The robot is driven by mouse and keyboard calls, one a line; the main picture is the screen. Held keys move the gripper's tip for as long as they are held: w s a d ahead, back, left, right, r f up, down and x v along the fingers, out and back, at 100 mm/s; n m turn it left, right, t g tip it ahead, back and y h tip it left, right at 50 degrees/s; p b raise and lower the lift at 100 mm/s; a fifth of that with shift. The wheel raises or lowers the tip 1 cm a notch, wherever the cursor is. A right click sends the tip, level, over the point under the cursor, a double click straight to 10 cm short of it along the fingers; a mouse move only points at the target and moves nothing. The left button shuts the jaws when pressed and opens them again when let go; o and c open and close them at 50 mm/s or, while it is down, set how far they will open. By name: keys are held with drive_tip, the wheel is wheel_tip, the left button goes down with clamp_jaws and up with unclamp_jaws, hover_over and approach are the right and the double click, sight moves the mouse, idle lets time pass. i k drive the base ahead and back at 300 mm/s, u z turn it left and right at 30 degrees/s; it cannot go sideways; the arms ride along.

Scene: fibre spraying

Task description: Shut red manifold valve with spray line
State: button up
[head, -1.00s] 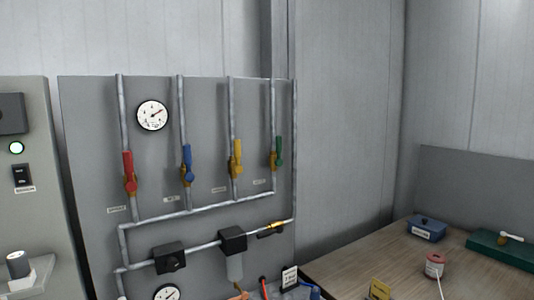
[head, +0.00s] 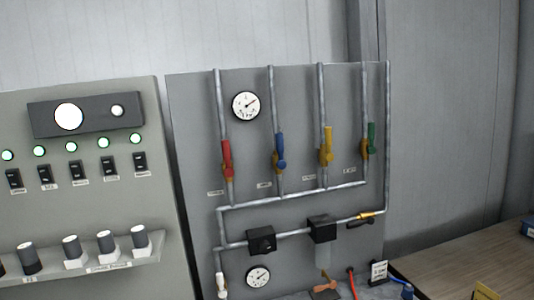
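The red valve handle (head: 226,155) is on the leftmost vertical pipe of the grey manifold panel (head: 190,130). It points up, along its pipe. To its right, on their own pipes, are a blue handle (head: 280,147), a yellow handle (head: 327,145) and a green handle (head: 371,138), all roughly upright. Small labels sit beside the valves, too small to read. My gripper is not in view, so what it holds is hidden.
A control cabinet (head: 90,200) with lit green lamps, switches and a shelf of knobs stands left of the panel. Gauges (head: 246,105) and a black filter unit (head: 322,229) are on the panel. A wooden table (head: 450,270) is at lower right.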

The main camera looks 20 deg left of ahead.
sight(229, 172)
drive_tip(key=k, duration=0.65)
drive_tip(key=u, duration=0.5)
drive_tip(key=i, duration=1.65)
drive_tip(key=z, duration=0.45)
